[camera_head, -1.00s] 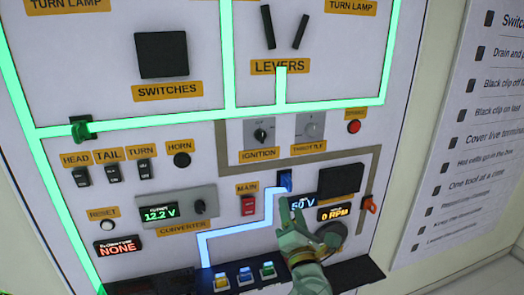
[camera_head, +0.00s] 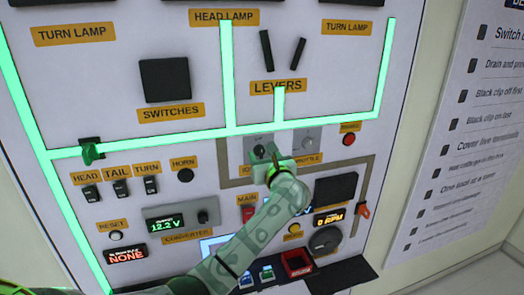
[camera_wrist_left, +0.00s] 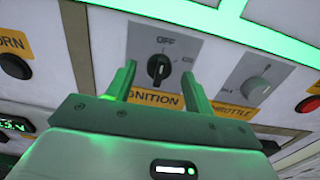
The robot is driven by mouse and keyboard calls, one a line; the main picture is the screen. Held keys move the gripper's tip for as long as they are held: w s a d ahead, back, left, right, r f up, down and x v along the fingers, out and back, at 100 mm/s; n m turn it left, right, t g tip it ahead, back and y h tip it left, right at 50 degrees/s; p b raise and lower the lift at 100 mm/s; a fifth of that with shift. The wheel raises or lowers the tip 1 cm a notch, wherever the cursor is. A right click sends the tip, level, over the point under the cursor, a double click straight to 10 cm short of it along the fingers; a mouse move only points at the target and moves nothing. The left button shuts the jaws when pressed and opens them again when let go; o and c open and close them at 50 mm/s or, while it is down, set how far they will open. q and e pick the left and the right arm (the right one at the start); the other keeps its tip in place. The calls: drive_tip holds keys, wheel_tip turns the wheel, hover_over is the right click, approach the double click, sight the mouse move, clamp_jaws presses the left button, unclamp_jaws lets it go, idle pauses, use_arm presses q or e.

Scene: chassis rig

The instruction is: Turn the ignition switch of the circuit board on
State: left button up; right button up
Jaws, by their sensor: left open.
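The ignition switch (camera_wrist_left: 158,68) is a black rotary knob on a grey plate, with its orange label below and an "OFF" mark above. Its pointer stands near upright, toward the "OFF" mark. It also shows in the head view (camera_head: 261,151), just above my gripper. My left gripper (camera_wrist_left: 159,80) is open, one green finger on each side of the knob in the wrist view. I cannot tell whether the fingers touch it. In the head view my left gripper (camera_head: 275,163) partly covers the ignition label. My right gripper is not in view.
The throttle knob (camera_wrist_left: 257,87) sits close to the right of the ignition. A glowing green line (camera_head: 200,139) runs above both. A checklist (camera_head: 465,150) hangs on the right wall.

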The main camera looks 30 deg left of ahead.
use_arm(q)
drive_tip(key=shift+x, duration=0.9)
drive_tip(key=c, duration=1)
drive_tip(key=shift+o, duration=0.2)
